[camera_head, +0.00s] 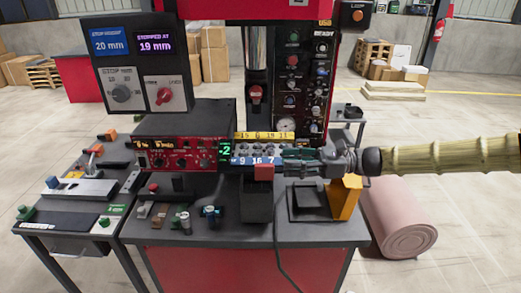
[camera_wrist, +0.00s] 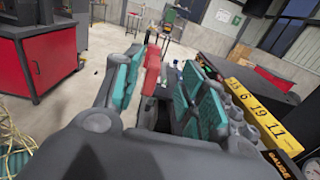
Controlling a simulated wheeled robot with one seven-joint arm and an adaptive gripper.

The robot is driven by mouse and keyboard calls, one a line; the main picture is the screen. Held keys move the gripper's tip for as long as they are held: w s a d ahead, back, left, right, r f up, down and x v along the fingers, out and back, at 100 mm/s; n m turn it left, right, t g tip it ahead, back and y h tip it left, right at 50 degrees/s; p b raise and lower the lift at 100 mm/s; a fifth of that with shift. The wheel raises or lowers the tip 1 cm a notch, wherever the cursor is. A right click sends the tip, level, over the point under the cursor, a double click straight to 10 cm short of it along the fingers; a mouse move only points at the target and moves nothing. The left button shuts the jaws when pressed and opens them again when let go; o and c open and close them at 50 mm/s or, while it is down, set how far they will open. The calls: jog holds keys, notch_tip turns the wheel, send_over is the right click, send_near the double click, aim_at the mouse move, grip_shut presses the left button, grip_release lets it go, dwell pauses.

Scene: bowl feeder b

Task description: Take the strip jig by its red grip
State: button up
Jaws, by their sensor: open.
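A red block, which looks like the red grip (camera_head: 263,173), shows at the front of the press, just below a blue numbered strip (camera_head: 242,161). The rest of the strip jig cannot be made out clearly. My gripper (camera_head: 284,164) comes in from the right, level, with its fingertips close to the right side of the red grip. In the wrist view the red grip (camera_wrist: 152,68) stands between the two teal-padded fingers of my gripper (camera_wrist: 163,66), nearer the left finger. The fingers are apart; contact with the grip cannot be told.
A yellow numbered strip (camera_head: 265,135) lies behind the blue one. A dark open box (camera_head: 257,208) is below the red grip. An orange block (camera_head: 345,197) stands under my wrist. A red control box (camera_head: 180,154) is to the left. Small parts lie on the table's left side.

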aim_at(265, 165)
jog(key=shift+s+a+f+p, duration=0.2)
jog(key=shift+a+p, duration=0.65)
jog(key=shift+a, duration=1.1)
jog(key=shift+s+a+f+p, duration=0.15)
jog(key=shift+a+p, duration=0.7)
jog(key=shift+a, duration=1.05)
jog(key=shift+w, duration=0.1)
jog(key=shift+r, duration=0.1)
grip_shut()
